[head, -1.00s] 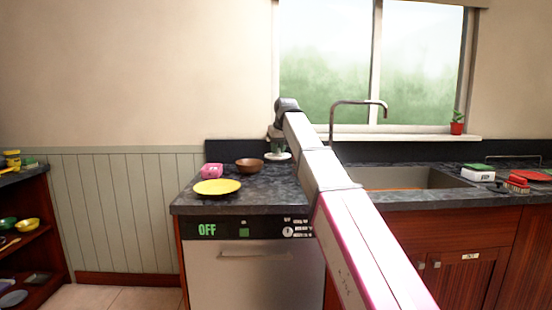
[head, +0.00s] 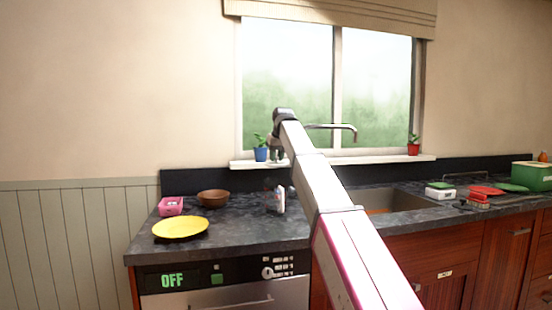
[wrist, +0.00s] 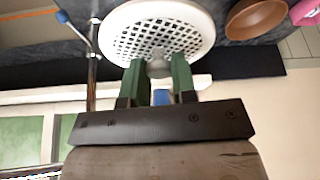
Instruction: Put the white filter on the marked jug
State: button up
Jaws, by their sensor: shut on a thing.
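The white filter (wrist: 200,28) is a round, shallow disc with a grid of dark holes. In the wrist view my gripper (wrist: 160,75) has its two green fingers shut on the small knob at the filter's middle.
A brown bowl (head: 213,198), a pink container (head: 170,206) and a yellow plate (head: 180,228) stand on the counter's left. The tap (head: 335,127) and sink (head: 395,200) are to the right. Potted plants in blue (head: 261,154) and red (head: 413,149) stand on the sill.

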aim_at(277, 164)
jog(key=shift+f, duration=0.15)
jog(key=shift+f, duration=2.75)
jog(key=shift+f, duration=0.5)
dwell(0.4)
jog(key=o, duration=1.5)
jog(key=shift+c, duration=0.2)
jog(key=shift+r, duration=0.1)
jog(key=shift+r, duration=3.35)
